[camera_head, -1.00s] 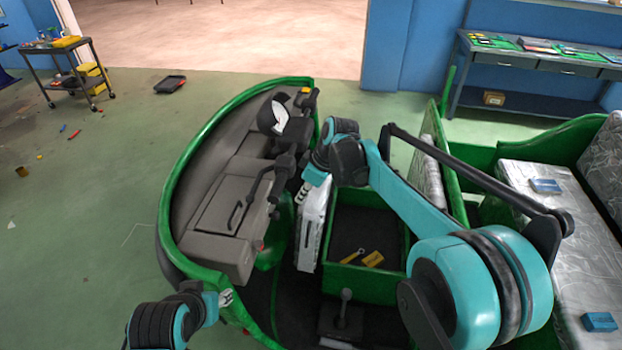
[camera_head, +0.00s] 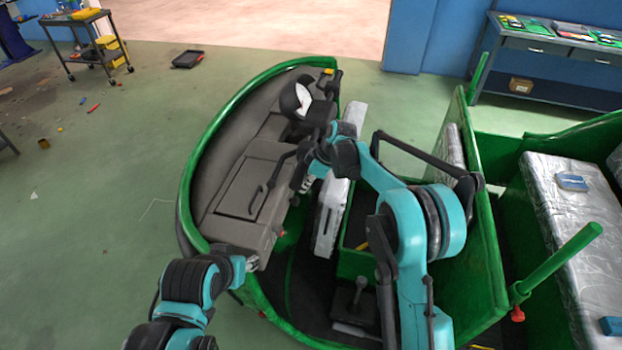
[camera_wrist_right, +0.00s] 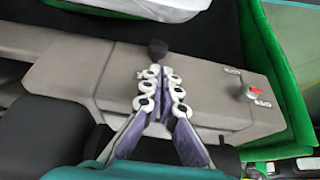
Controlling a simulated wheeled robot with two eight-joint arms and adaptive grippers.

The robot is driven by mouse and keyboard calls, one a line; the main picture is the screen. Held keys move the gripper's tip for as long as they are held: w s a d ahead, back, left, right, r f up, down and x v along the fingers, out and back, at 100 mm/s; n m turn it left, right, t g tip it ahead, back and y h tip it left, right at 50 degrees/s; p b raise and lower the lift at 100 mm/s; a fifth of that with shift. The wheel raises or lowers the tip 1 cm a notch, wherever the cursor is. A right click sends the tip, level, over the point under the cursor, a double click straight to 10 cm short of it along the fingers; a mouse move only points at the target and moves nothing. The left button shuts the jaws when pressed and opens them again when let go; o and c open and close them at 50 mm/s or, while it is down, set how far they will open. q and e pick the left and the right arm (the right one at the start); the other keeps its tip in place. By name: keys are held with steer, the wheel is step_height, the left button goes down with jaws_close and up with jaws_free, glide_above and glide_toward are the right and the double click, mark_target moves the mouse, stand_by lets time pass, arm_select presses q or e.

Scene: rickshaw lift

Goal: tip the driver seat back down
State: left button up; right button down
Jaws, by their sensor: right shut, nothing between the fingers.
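The driver seat (camera_head: 329,218) is a white, plastic-wrapped slab. It stands tipped up on edge beside the open green seat box (camera_head: 352,264), and my right arm hides part of it. My right gripper (camera_head: 302,184) is shut and empty, between the grey dashboard and the seat. In the right wrist view its closed fingertips (camera_wrist_right: 161,88) show over the grey dashboard, with the white seat (camera_wrist_right: 165,8) at the top edge. I cannot tell whether it touches the seat. My left gripper (camera_head: 251,262) is near the dashboard's near end; its fingers are too small to read.
The steering column and handlebar (camera_head: 312,110) stand at the dashboard. A floor lever (camera_head: 357,292) is near the box. The passenger bench (camera_head: 560,215) and a green post (camera_head: 555,262) are at right.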

arm_select(q)
steer(key=shift+f, duration=0.2)
arm_select(e)
steer(key=d, duration=0.4)
steer(key=shift+s, duration=0.35)
steer(key=shift+a, duration=0.1)
